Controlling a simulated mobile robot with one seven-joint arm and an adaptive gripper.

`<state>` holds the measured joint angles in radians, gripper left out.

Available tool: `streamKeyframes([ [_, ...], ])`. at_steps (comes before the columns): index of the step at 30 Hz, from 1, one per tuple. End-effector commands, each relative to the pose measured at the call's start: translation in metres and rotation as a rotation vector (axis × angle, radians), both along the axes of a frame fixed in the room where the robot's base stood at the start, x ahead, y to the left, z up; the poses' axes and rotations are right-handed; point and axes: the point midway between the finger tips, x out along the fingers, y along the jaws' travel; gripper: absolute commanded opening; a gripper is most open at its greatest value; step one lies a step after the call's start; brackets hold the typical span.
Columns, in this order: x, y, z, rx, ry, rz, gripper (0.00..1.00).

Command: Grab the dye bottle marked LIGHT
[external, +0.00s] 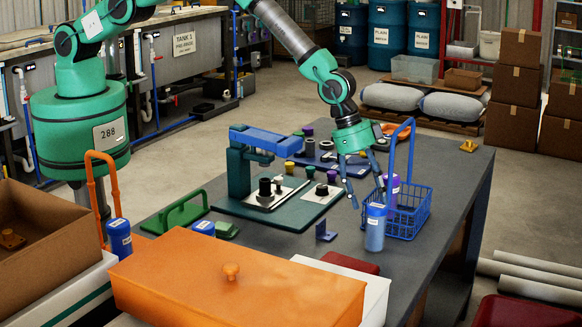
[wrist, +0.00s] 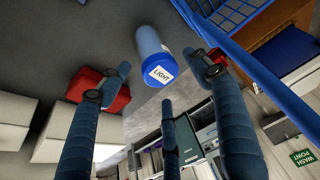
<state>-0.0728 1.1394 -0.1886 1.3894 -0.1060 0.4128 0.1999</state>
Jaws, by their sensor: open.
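In the external view a blue bottle with a white label (external: 375,230) stands upright on the dark table (external: 440,180), just left of and in front of the blue wire basket (external: 408,212). My gripper (external: 362,200) is open and empty, slightly above and to the left of that bottle. In the wrist view its three fingers (wrist: 160,78) spread around the bottle's image, with a visible gap on each side.
The basket has a tall handle (external: 411,140) beside my fingers and holds a purple-capped bottle (external: 392,187). An orange lidded box (external: 235,280) and red item (external: 350,263) are in front.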

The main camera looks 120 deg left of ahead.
Motion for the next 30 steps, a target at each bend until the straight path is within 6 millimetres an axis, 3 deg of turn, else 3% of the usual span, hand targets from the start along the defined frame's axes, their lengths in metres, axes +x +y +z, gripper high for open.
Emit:
streamKeyframes([
  [18,0.014,-0.001,-0.039,0.0,0.0,0.0,0.64],
  [30,0.017,-0.001,-0.046,0.0,-0.001,0.0,0.64],
])
